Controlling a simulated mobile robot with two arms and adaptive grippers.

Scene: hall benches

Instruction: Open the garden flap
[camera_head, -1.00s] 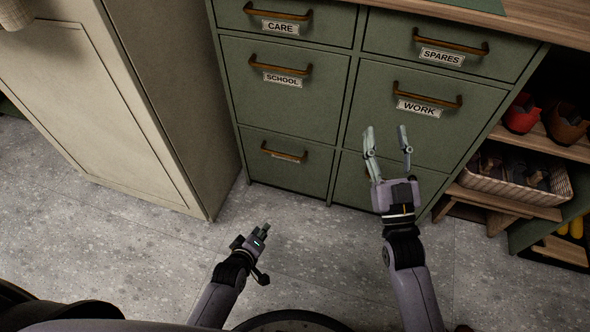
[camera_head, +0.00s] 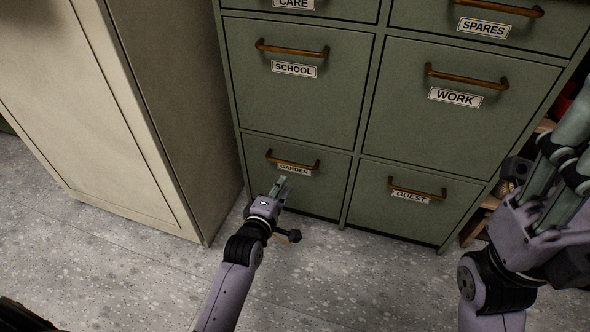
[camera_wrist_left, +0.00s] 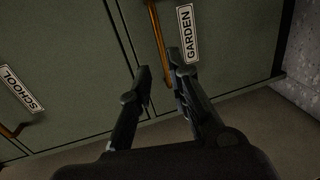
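The garden flap (camera_head: 325,192) is a green front at the lower left of the cabinet, closed flush, with a brown bar handle (camera_head: 306,165) and a GARDEN label (camera_head: 294,169). My left gripper (camera_head: 279,184) is in front of it, just below the handle, partly covering the label. In the left wrist view, the open fingers of my left gripper (camera_wrist_left: 160,66) point at the flap, with the handle (camera_wrist_left: 157,38) seen in the gap between the tips. Contact with the handle cannot be told. My right gripper (camera_head: 572,135) is at the right edge, its fingers apart and partly cut off.
Other closed fronts surround it: SCHOOL (camera_head: 292,98) above, GUEST (camera_head: 410,212) to the right, WORK (camera_head: 465,125) at upper right. A beige cupboard (camera_head: 100,120) stands close on the left. Grey floor (camera_head: 340,285) in front is clear.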

